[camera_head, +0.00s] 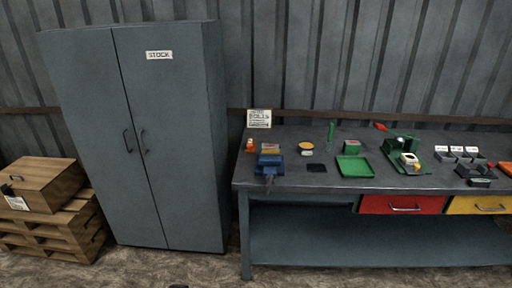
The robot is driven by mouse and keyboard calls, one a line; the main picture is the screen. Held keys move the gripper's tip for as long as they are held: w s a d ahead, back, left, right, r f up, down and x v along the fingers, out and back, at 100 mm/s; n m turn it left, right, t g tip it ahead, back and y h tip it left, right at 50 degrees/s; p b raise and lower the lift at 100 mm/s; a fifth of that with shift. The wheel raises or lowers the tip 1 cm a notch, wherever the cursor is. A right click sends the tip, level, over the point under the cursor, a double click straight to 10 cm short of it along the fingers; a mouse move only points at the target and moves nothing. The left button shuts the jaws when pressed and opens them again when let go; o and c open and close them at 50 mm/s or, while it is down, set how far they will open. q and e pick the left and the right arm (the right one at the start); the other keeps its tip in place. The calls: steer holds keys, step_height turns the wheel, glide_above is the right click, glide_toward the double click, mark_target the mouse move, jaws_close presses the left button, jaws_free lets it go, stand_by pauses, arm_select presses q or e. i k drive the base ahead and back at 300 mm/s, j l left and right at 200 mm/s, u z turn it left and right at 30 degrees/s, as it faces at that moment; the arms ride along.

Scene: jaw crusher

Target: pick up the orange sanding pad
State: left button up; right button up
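A small round orange-yellow pad (306,147) lies flat on the dark top of the workbench (339,186), left of a green tray; it looks like the sanding pad, but it is too small to be sure. A small orange item (250,146) stands at the bench's left end, and its kind is unclear. Neither of my grippers is in view, and nothing touches the pad.
A blue vise (270,163) sits at the bench's front left. A green tray (354,167), a green machine (401,146) and dark trays (470,170) stand to the right. A grey cabinet (165,140) and a wooden crate (45,185) are left.

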mark_target(251, 145)
steer(key=i+z, duration=0.35)
steer(key=i, duration=1)
